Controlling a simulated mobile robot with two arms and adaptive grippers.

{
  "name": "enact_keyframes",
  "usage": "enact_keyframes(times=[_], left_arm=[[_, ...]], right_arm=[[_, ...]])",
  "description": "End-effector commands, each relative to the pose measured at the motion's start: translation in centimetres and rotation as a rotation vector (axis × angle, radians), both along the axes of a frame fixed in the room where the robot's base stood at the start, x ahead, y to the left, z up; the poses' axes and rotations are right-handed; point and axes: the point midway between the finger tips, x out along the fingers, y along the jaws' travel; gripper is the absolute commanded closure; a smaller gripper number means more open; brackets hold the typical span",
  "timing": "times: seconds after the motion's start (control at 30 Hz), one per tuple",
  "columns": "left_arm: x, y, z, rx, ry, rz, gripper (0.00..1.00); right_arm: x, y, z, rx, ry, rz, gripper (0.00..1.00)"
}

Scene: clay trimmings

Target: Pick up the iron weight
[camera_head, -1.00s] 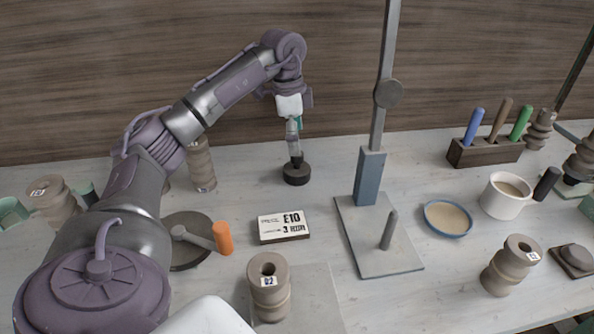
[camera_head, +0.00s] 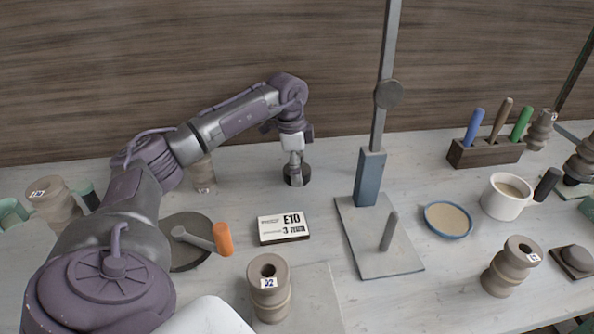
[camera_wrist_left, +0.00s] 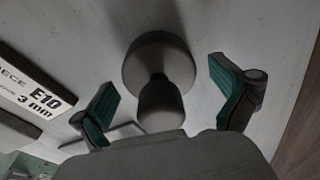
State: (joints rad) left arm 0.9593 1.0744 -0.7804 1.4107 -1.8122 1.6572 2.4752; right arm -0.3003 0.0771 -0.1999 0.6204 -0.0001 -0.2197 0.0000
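The iron weight (camera_head: 303,178) is a dark round block standing on the table below my left arm. In the left wrist view the weight (camera_wrist_left: 150,58) shows its round base and a narrower knob pointing toward the camera. My left gripper (camera_head: 294,172) is pointing down right over it. In the left wrist view the green-padded fingers of the gripper (camera_wrist_left: 163,80) are spread apart, one on each side of the knob, with gaps visible. In the head view the gripper hides part of the weight. My right gripper is not in view.
An E10 label block (camera_head: 284,227) lies just in front of the weight. A stand with a tall post (camera_head: 368,178) is to its right. Table around the weight is clear.

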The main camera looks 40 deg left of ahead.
Motion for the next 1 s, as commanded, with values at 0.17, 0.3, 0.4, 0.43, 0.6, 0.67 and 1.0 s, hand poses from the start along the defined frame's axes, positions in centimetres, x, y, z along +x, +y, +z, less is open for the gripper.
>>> enact_keyframes(times=[0.17,0.3,0.4,0.43,0.6,0.67,1.0], left_arm=[[0.0,0.0,0.0,0.0,0.0,0.0,0.32],[0.0,0.0,0.0,-0.001,-0.001,0.0,0.55],[0.0,0.0,0.0,-0.001,-0.001,0.0,0.72],[0.0,0.0,0.0,-0.001,-0.001,0.0,0.77],[0.1,0.0,0.4,-0.001,-0.008,0.001,0.96],[0.1,0.0,0.3,-0.001,-0.008,0.001,0.96],[0.2,0.0,2.6,-0.002,-0.01,0.001,0.96]], right_arm=[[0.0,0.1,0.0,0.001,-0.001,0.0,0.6],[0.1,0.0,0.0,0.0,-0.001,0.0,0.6],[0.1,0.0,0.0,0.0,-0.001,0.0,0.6],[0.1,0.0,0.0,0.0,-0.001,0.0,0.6],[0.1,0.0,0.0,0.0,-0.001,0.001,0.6],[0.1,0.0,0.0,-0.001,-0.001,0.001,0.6],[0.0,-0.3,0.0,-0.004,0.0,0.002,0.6]])
